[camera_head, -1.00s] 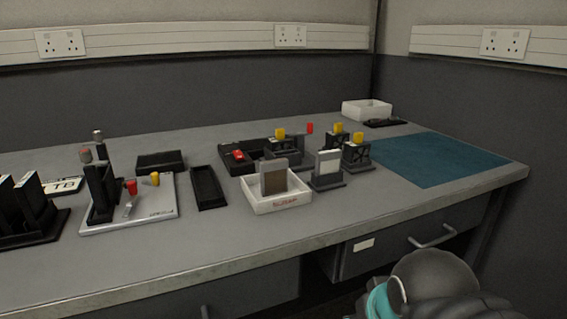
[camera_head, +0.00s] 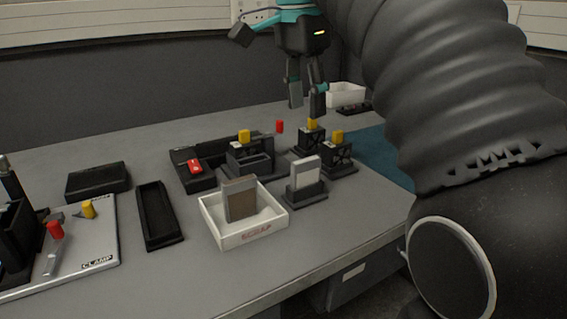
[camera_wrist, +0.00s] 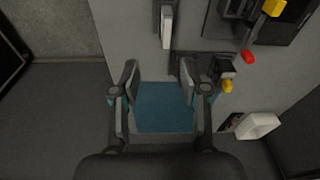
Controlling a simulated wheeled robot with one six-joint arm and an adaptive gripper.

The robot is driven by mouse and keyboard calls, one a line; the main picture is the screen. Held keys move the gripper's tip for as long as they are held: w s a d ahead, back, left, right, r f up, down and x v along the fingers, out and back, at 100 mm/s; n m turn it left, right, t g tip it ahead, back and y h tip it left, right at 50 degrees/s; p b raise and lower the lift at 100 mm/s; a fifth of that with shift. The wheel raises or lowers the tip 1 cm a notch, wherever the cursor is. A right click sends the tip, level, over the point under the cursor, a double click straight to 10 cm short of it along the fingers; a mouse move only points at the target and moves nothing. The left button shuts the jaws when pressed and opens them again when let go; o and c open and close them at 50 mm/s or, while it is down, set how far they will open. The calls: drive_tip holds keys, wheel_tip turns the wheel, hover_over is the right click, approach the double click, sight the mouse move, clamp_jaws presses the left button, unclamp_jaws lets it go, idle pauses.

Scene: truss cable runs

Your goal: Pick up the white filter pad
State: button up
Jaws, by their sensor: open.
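The white filter pad (camera_head: 306,172) stands upright in a small black holder (camera_head: 307,194) on the bench. In the wrist view the pad (camera_wrist: 167,27) shows edge-on near the top, ahead of the fingers. My gripper (camera_head: 306,98) is open, empty and pointing down, above and behind the pad in the head view. In the wrist view my gripper (camera_wrist: 158,75) has its two fingers well apart, with bench and blue mat between them and the pad apart from both.
A white scrap tray (camera_head: 269,229) holding a brown pad (camera_head: 240,200) stands just left of the holder. Black stands with yellow knobs (camera_head: 338,135) are close behind and right. A blue mat (camera_head: 375,158) lies at right. Bench in front is clear.

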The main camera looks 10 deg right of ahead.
sight(306, 160)
drive_tip(key=shift+m, duration=0.4)
drive_tip(key=f+b, duration=0.1)
drive_tip(key=f, duration=0.3)
drive_tip(key=w+f+b, duration=0.1)
drive_tip(key=f, duration=0.3)
drive_tip(key=w+d+f+b, duration=0.1)
drive_tip(key=f+b, duration=0.1)
drive_tip(key=f, duration=0.2)
drive_tip(key=shift+d+f, duration=0.1)
drive_tip(key=shift+f, duration=0.2)
drive_tip(key=shift+s, duration=0.1)
clamp_jaws()
